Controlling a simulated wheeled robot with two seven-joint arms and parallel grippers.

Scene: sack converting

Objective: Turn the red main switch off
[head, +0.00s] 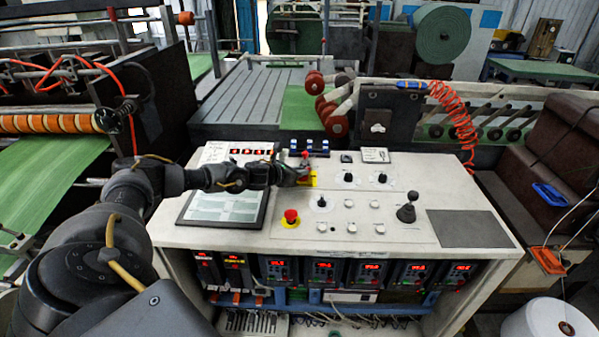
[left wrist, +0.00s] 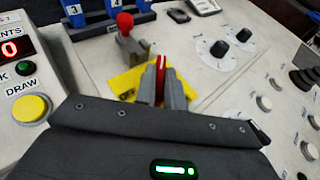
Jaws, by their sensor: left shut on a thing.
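The main switch is a red handle (left wrist: 161,72) on a yellow plate (left wrist: 122,84) in the sloping top of the beige console. My left gripper (left wrist: 160,88) is shut on the red handle, which stands between its two fingers. In the head view my left gripper (head: 303,174) reaches in from the left, over the yellow plate (head: 314,180), and mostly hides the switch. The fingers hide part of the handle's sides in the left wrist view. My right gripper is not in view.
A red-ball lever (left wrist: 125,22) stands just behind the switch. A red mushroom button (head: 291,215) on a yellow base lies nearer the front. Black knobs (head: 348,177) and a joystick (head: 407,211) are to the right. A framed display (head: 222,207) lies under my left arm.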

